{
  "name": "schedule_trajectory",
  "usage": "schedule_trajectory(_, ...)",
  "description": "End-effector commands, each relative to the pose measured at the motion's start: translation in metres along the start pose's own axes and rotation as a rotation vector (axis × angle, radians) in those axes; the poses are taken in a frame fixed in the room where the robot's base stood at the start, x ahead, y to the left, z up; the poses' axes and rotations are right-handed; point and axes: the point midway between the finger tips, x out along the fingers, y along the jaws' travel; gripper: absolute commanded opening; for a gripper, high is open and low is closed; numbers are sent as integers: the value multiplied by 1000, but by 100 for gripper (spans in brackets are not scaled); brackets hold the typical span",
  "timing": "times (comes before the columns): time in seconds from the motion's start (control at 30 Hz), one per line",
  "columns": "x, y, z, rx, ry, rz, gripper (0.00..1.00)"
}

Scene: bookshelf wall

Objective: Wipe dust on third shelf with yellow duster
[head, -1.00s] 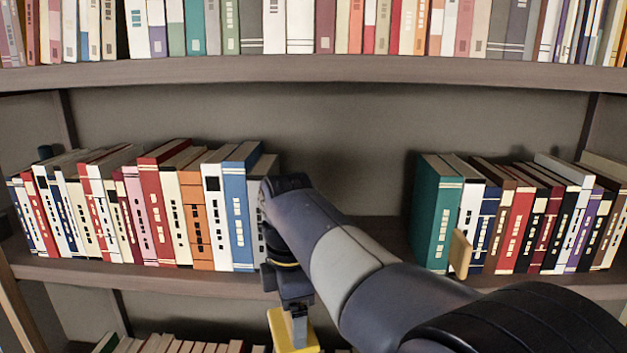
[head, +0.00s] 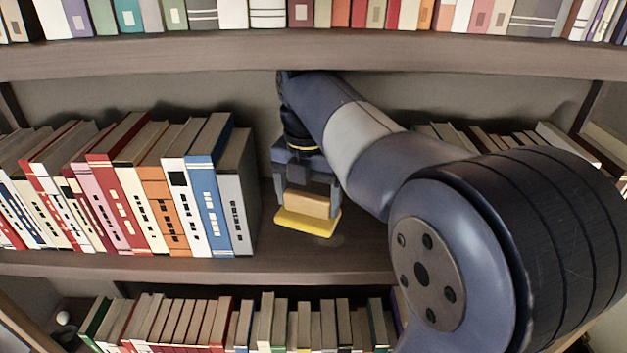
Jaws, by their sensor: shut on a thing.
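The yellow duster (head: 306,222) has a tan block handle (head: 306,204) on a flat yellow pad. My gripper (head: 306,200) is shut on the handle, one finger on each side, pointing down. The pad is at the surface of the middle shelf in view (head: 290,258), in the gap right of the left row of books; I cannot tell whether it touches. A faint patch that may be dust (head: 335,240) shows on the board by the pad. My arm hides the shelf to the right.
A grey book (head: 237,205) ends the left row, close to the duster. The right row of books (head: 500,140) is mostly behind my arm. The upper shelf board (head: 200,55) runs just above my arm. Books (head: 250,320) fill the shelf below.

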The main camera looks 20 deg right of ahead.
Motion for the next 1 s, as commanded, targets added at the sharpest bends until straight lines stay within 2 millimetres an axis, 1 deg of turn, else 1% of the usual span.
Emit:
schedule_trajectory(0.03,-10,1,3,2,-16,16,63)
schedule_trajectory(0.17,-3,0,3,3,-17,16,63)
schedule_trajectory(0.27,7,0,3,4,-16,16,63)
schedule_trajectory(0.5,36,1,3,3,-13,13,63)
schedule_trajectory(0.63,47,1,3,2,-13,12,63)
schedule_trajectory(0.77,52,1,3,2,-12,12,63)
schedule_trajectory(1.0,51,1,2,2,-11,11,63)
